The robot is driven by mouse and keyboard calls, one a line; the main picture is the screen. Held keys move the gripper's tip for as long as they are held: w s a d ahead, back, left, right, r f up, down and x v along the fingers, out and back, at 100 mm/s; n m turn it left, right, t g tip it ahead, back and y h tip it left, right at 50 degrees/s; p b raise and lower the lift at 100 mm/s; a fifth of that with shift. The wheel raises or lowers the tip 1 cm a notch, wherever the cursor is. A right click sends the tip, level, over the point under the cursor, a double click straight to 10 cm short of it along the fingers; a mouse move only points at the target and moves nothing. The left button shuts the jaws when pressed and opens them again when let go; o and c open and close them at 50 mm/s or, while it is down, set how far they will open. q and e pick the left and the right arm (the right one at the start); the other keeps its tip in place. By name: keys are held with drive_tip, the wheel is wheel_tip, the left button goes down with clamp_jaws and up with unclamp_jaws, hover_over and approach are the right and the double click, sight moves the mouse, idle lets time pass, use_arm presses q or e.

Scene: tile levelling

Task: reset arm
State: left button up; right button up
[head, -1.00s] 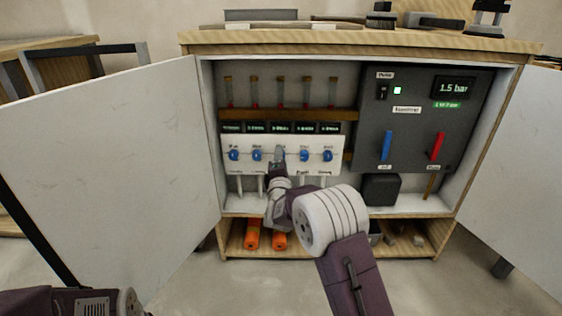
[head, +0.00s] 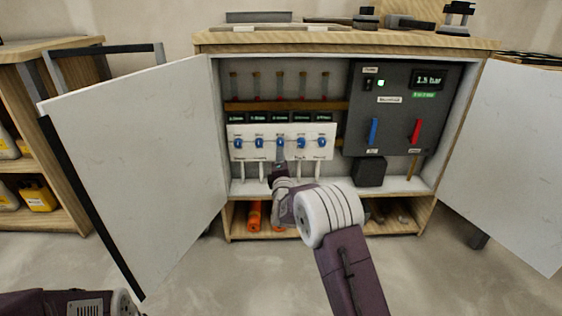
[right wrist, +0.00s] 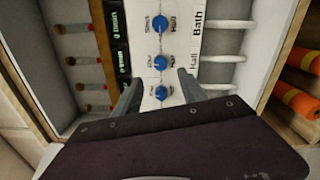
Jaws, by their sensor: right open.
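A white panel (head: 233,155) with a row of several blue knobs (head: 301,143) is mounted inside the open cabinet. My right gripper (head: 281,160) is in front of the panel, just below the middle knob (head: 280,142). In the right wrist view my right gripper (right wrist: 158,80) has its two fingers spread apart, with nothing held. Two blue knobs show between or near the fingers, one (right wrist: 160,62) beyond the tips and one (right wrist: 161,92) between them in the picture. Whether the fingers touch the panel cannot be told. Only part of my left arm shows at the lower left; its gripper is out of view.
Open cabinet doors stand on the left (head: 140,165) and right (head: 510,160). A dark control box (head: 395,150) has a blue lever (head: 374,131), a red lever (head: 415,131) and a display reading 1.5 bar (head: 429,79). An orange roll (head: 254,215) lies on the low shelf. Floor in front is clear.

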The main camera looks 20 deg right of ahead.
drive_tip(key=s+r+y+p, duration=0.1)
drive_tip(key=s+r+p, duration=0.1)
drive_tip(key=r+p, duration=0.7)
drive_tip(key=s+r+p, duration=0.3)
drive_tip(key=r+p, duration=0.2)
drive_tip(key=r, duration=0.9)
drive_tip(key=s+a+f+m+g+y+p, duration=0.15)
drive_tip(key=s+f+m+g, duration=0.45)
drive_tip(key=s, duration=0.6)
drive_tip(key=s+a+f+m+g+y+p, duration=0.1)
drive_tip(key=s+a+f+m+g+p, duration=0.15)
drive_tip(key=s+f+m+g, duration=0.65)
drive_tip(key=s+a+f+m+g+y+p, duration=0.1)
drive_tip(key=s+f+m+g+y+p, duration=0.2)
drive_tip(key=s, duration=1.2)
wheel_tip(320, 180, up, 37)
drive_tip(key=t+h+p, duration=0.1)
drive_tip(key=p, duration=3.7)
drive_tip(key=shift+f, duration=0.15)
